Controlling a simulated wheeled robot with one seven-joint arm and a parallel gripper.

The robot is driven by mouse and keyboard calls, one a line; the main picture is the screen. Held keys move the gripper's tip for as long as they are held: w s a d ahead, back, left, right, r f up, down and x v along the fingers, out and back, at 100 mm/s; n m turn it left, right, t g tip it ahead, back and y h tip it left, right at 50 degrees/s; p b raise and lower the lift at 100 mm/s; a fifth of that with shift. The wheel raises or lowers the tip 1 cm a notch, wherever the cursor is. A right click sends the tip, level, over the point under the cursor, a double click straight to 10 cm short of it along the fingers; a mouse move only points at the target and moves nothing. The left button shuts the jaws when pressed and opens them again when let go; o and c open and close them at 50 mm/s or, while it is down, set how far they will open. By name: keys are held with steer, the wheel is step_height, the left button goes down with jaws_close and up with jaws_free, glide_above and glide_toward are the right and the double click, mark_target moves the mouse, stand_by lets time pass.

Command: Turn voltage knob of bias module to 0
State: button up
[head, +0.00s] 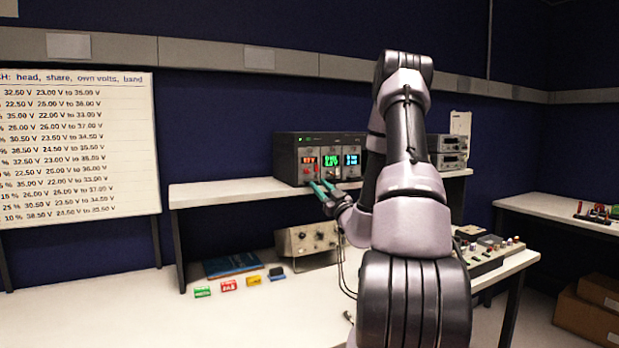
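A dark instrument box (286,153) stands on the raised shelf, with three modules side by side. Their displays glow red (307,162), green (330,160) and cyan (351,159). The digits and labels are too small to read surely, so I cannot tell which is the bias module. My gripper (321,187), with teal fingers, is at the lower front of the box, below the red and green displays. Two fingers show, but the gap at their tips is too small to judge. The knobs there are too small or covered to make out, and I cannot tell whether the fingers touch one.
A whiteboard (75,145) with rows of voltages is at left. Under the shelf (225,191) sit a beige knobbed box (308,240), a blue book (232,264) and small coloured blocks (228,285). Grey instruments (448,152) stand right of my arm. The bench's front left (120,315) is clear.

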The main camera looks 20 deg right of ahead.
mark_target(308, 172)
steer(key=x, duration=0.6)
steer(key=shift+w+r, duration=0.1)
steer(key=shift+w, duration=0.2)
jaws_close()
